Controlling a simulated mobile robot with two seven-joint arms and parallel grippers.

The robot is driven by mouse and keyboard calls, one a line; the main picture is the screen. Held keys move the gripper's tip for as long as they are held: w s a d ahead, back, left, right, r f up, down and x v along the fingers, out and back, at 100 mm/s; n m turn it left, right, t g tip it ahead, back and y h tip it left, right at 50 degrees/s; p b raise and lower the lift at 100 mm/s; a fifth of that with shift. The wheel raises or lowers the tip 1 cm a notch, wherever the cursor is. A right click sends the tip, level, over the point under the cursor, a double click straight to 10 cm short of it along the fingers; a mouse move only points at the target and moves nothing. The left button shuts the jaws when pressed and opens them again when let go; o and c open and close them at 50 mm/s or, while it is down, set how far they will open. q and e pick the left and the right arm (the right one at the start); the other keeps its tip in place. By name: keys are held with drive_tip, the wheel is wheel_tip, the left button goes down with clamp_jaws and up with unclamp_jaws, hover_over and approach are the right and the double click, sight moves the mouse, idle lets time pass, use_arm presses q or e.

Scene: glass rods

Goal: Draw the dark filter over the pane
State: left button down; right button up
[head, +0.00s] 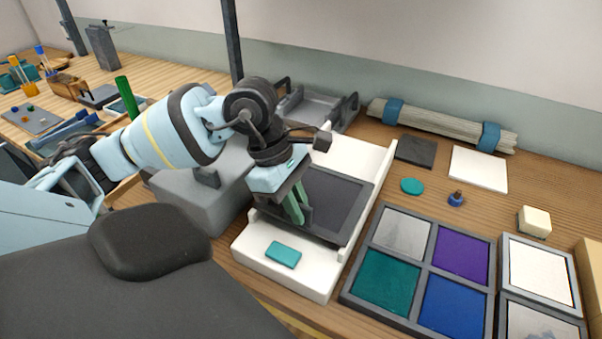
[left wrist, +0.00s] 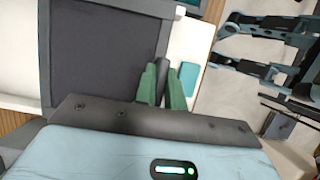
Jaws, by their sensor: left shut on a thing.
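The dark filter (head: 338,200), a dark grey framed panel, lies on a white base (head: 366,188) on the bench. My left gripper (head: 297,212) reaches down at the filter's near left side, its green fingers shut on a dark tab. In the left wrist view the filter (left wrist: 104,48) fills the upper left, and the dark tab (left wrist: 162,70) stands between the fingers beside its edge. I cannot make out a separate pane on the base; whatever lies beneath the filter is hidden. My right gripper is not in view.
A teal block (head: 283,254) sits on the base's near end. A framed set of coloured panels (head: 380,311) stands to the right. A grey block (head: 190,204) is at the left. A bundle of rods (head: 440,125) lies at the back, and a white tile (head: 478,169) before it.

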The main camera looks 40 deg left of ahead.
use_arm(q)
drive_tip(key=shift+s, duration=0.3)
drive_tip(key=c, duration=1.5)
unclamp_jaws()
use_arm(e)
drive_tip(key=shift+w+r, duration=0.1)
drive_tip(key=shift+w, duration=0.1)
use_arm(q)
drive_tip(key=shift+a+r, duration=0.15)
drive_tip(key=shift+r, duration=0.3)
drive_tip(key=v, duration=0.7)
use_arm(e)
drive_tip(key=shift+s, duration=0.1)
use_arm(q)
drive_tip(key=shift+f, duration=0.1)
